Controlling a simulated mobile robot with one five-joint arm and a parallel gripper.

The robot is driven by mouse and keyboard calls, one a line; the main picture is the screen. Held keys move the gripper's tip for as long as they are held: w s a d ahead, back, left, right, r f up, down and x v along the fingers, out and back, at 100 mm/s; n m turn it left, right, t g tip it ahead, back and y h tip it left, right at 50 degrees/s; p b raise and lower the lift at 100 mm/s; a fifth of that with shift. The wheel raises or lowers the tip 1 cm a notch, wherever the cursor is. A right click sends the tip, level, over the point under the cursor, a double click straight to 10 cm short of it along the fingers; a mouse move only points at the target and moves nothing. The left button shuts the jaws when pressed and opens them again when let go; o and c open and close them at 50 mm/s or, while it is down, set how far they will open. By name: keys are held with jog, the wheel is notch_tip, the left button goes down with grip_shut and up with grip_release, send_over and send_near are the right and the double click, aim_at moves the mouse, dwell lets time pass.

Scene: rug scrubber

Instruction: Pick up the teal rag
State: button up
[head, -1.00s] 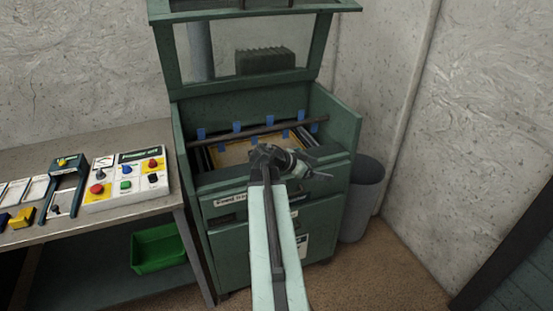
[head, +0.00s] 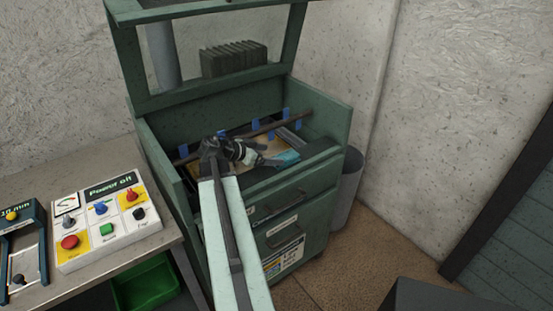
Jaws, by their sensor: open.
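A teal patch that looks like the rag (head: 287,156) shows in the head view inside the open green machine, near its front right. My gripper (head: 266,159) is over the machine's opening, pointing right, with its tips close beside the teal rag. The gripper is open and looks empty. I cannot tell whether the tips touch the rag. My arm and wrist hide part of the machine's inside.
The green machine (head: 325,172) has a raised framed lid and a dark bar (head: 287,120) with blue tabs across its opening. A control box (head: 104,222) sits on the bench at left. A green bin (head: 146,284) is below. A grey bin (head: 347,190) stands at right.

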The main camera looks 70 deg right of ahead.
aim_at(283, 157)
jog(key=shift+b+x, duration=0.5)
jog(key=shift+x, duration=0.7)
jog(key=b+x, duration=0.1)
jog(key=x, duration=0.1)
jog(key=b+x, duration=0.1)
jog(key=x, duration=0.1)
jog(key=shift+w+d+f+b, duration=0.1)
jog(key=shift+f+b, duration=0.3)
jog(key=shift+f, duration=0.1)
jog(key=shift+d+f, duration=0.1)
jog(key=shift+d, duration=0.2)
jog(key=c, duration=1.5)
